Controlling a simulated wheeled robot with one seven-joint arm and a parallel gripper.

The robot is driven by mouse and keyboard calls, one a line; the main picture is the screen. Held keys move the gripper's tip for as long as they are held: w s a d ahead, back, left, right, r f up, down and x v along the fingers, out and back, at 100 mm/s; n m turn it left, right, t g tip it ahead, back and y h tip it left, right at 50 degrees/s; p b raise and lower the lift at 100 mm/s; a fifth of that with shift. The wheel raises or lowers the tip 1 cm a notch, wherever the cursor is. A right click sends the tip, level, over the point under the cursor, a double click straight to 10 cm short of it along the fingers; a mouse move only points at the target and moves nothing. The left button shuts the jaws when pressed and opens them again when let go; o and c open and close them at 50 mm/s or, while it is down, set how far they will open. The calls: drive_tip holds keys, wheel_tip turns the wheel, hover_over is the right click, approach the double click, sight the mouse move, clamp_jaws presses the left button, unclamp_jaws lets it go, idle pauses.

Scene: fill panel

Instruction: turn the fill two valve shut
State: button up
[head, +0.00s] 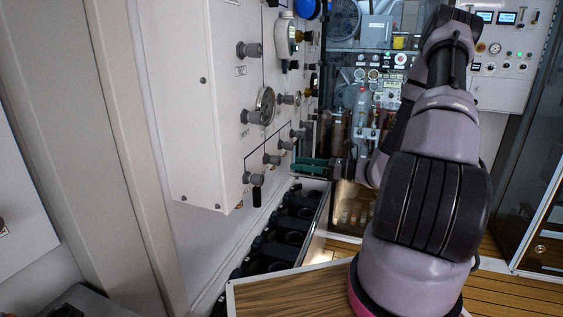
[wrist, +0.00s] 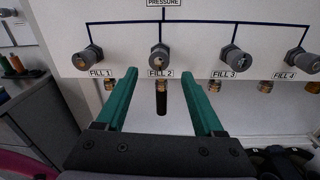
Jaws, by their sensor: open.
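The fill two valve (wrist: 160,58) is a grey round knob above the FILL 2 label in the wrist view. A brass fitting and a black tube (wrist: 161,98) hang below it. My gripper (wrist: 159,80) has two green fingers, spread open with nothing between them. In the picture the fingers lie on either side of the black tube, with their tips just below the knob. They do not enclose the knob. In the head view my gripper (head: 309,164) shows at the end of my arm, right of the row of fill knobs; I cannot tell which knob there is fill two.
The similar knobs FILL 1 (wrist: 91,57), FILL 3 (wrist: 233,59) and FILL 4 (wrist: 295,60) flank it on the white panel (head: 190,110). A crate of black items (head: 285,235) stands below the panel. A grey cabinet (wrist: 40,115) is at left in the wrist view.

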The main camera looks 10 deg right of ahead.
sight(279, 161)
drive_tip(key=x, duration=0.6)
drive_tip(key=shift+w+a, duration=0.2)
drive_tip(key=shift+a, duration=0.1)
clamp_jaws()
